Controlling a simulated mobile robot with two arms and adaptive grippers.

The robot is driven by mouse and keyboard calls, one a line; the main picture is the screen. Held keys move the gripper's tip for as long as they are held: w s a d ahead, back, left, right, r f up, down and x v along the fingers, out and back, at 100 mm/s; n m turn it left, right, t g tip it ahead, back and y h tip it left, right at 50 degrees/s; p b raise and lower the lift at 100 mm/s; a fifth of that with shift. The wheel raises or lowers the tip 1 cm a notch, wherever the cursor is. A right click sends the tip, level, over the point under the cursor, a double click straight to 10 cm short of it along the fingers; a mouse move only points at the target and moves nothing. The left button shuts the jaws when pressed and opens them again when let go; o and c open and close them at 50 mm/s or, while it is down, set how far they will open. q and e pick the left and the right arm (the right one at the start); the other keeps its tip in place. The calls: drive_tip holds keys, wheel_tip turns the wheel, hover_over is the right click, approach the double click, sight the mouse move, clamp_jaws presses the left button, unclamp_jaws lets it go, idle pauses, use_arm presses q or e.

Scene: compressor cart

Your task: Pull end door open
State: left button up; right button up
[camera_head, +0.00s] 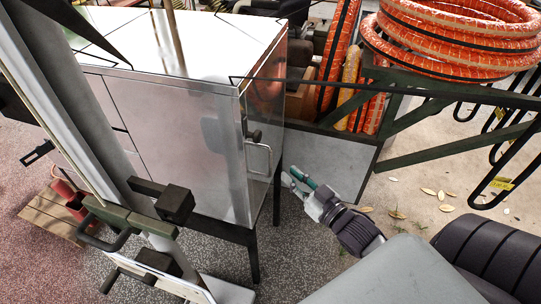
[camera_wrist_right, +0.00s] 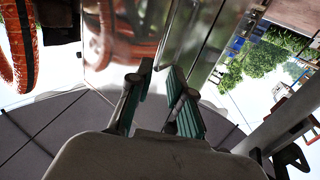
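The end door (camera_head: 262,115) is the shiny, narrow right-hand end face of the metal cabinet (camera_head: 165,115). It looks closed against the cabinet. A bar handle (camera_head: 259,158) and a dark latch (camera_head: 254,135) are on it. My right gripper (camera_head: 295,181), with green finger pads, is to the right of the handle and slightly lower, apart from it. In the right wrist view its two fingers (camera_wrist_right: 160,68) stand apart with a gap, and I see nothing held between them. A reflective metal surface (camera_wrist_right: 125,45) lies beyond the fingertips. My left gripper is not in view.
Coiled orange hoses (camera_head: 455,35) rest above a dark green frame (camera_head: 440,140) on the right. A grey panel (camera_head: 325,165) stands beside the cabinet's end. A wooden pallet (camera_head: 55,215) lies at the left. Bare ground is visible below the right gripper.

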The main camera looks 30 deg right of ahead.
sight(270, 157)
drive_tip(key=w, duration=0.3)
drive_tip(key=w+a, duration=0.1)
drive_tip(key=w, duration=0.5)
drive_tip(key=shift+w+a+p, duration=0.1)
drive_tip(key=shift+a+p, duration=0.05)
drive_tip(key=shift+p, duration=0.2)
clamp_jaws()
